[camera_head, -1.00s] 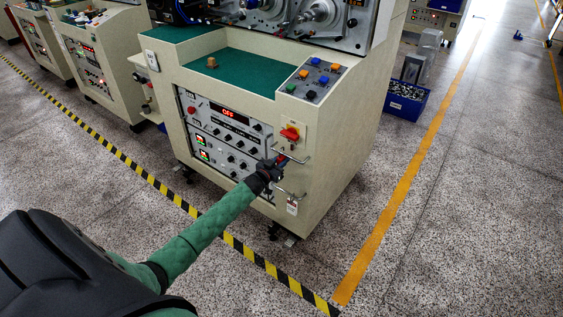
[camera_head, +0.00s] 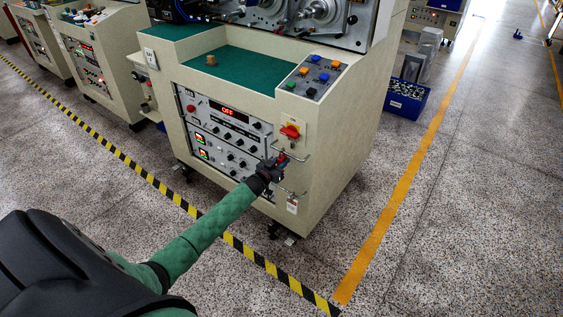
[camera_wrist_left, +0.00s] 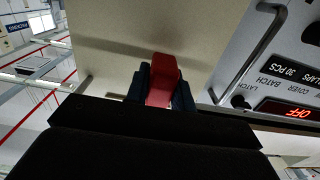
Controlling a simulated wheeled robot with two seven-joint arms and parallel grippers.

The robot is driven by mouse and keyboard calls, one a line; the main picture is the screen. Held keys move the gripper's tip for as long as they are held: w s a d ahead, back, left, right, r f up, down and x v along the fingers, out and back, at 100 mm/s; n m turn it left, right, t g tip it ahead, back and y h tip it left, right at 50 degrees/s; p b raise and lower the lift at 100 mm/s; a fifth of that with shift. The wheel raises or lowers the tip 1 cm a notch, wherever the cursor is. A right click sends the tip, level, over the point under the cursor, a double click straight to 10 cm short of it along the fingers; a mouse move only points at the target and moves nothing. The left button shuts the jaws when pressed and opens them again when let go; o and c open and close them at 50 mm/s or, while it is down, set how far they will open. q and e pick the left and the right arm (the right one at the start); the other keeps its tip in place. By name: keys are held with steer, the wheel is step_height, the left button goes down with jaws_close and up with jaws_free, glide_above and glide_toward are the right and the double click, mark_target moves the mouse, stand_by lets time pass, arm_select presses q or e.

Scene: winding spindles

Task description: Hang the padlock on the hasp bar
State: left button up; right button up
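My left gripper (camera_head: 277,164) is at the front right corner of the beige machine, below the red and yellow switch. In the left wrist view its dark fingers (camera_wrist_left: 162,84) are closed on both sides of a red block, which I take to be the padlock (camera_wrist_left: 164,72). The padlock shows small and red in the head view (camera_head: 282,158). Its shackle cannot be made out. A thin metal bar (camera_head: 299,157) stands out from the panel beside the gripper; whether it is the hasp bar, and whether the padlock touches it, I cannot tell. My right gripper is not in view.
The machine's panel (camera_head: 226,132) has knobs and a red OFF display. The rotary switch (camera_head: 290,132) is above the gripper. A lower metal bar (camera_head: 290,192) and white tag (camera_head: 292,206) are below. A blue bin (camera_head: 407,100) stands right. The floor in front is clear.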

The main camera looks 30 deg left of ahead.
arm_select(q)
steer(key=o, duration=0.5)
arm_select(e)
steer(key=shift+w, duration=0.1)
arm_select(q)
steer(key=shift+s+f, duration=0.1)
steer(key=shift+s, duration=0.4)
steer(key=s, duration=0.2)
steer(key=s+b, duration=0.1)
steer(key=s, duration=0.2)
steer(key=shift+s+a, duration=0.25)
steer(key=shift+s, duration=0.6)
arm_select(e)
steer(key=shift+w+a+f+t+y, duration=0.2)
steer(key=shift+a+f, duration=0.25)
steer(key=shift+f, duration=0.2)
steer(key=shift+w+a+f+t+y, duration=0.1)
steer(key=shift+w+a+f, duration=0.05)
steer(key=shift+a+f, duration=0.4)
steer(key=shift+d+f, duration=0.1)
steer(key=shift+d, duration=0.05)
